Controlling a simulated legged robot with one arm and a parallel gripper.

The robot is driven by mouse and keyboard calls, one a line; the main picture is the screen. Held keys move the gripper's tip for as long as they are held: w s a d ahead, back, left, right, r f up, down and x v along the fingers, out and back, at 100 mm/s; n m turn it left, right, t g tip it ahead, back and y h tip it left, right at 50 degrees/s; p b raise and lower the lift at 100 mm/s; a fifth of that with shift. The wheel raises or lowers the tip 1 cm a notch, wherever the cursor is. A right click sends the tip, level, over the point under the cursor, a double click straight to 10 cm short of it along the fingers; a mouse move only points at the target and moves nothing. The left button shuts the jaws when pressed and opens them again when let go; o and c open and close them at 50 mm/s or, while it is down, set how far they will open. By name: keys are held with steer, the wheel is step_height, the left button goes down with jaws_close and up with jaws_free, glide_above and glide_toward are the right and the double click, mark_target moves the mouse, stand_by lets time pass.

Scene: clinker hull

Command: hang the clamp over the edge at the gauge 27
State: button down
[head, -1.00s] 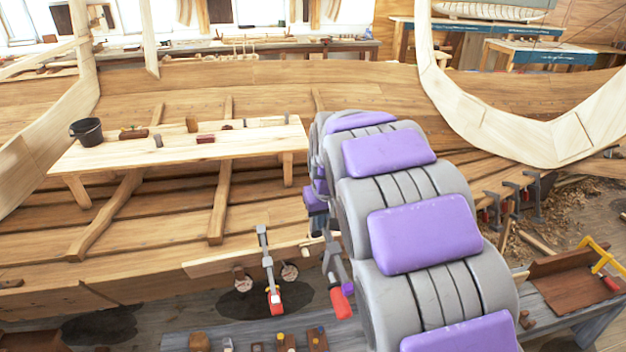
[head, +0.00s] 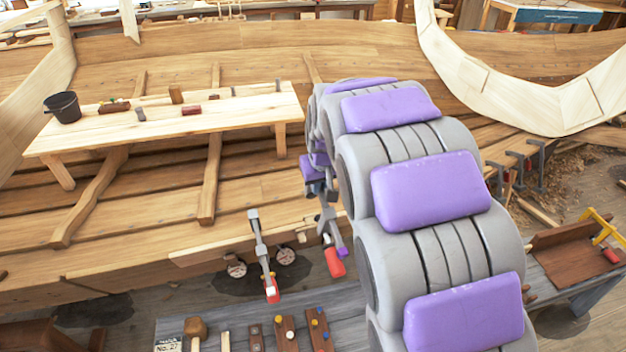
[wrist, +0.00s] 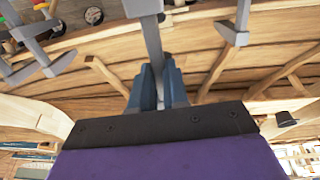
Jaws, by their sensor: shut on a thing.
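A grey bar clamp (head: 328,226) with a red handle is held by my gripper (head: 322,190), close to the plank edge (head: 215,245) of the hull. In the wrist view my gripper (wrist: 158,88) is shut on its grey bar (wrist: 152,45). A second clamp (head: 262,250) hangs on the plank edge, left of the held one. My arm hides the edge farther right.
A workbench (head: 180,325) in front carries a mallet, several blocks and a card (head: 168,338) reading "No. 27". A plank bench (head: 240,105) with a bucket (head: 62,106) stands behind. Several clamps (head: 515,170) hang at the right.

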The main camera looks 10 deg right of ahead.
steer(key=x, duration=0.2)
steer(key=b+x, duration=0.1)
steer(key=x, duration=0.2)
steer(key=b+x, duration=0.1)
steer(key=x, duration=0.1)
steer(key=shift+s+d+f, duration=0.2)
steer(key=shift+d+f, duration=0.1)
steer(key=shift+d, duration=0.05)
steer(key=f, duration=0.1)
steer(key=w+a+f+b, duration=0.1)
steer(key=f, duration=0.2)
steer(key=shift+w+a+f+b, duration=0.15)
steer(key=shift+w+a+b, duration=0.1)
steer(key=shift+b, duration=0.1)
steer(key=shift+w+d+f, duration=0.25)
steer(key=shift+d+f, duration=0.15)
steer(key=shift+f, duration=0.2)
steer(key=shift+w+d+f, duration=0.2)
steer(key=shift+d+f, duration=0.2)
steer(key=shift+f, duration=0.2)
steer(key=shift+w+a+f, duration=0.15)
steer(key=shift+f, duration=0.2)
steer(key=shift+a+f, duration=0.2)
steer(key=shift+a, duration=0.3)
steer(key=shift+d, duration=0.5)
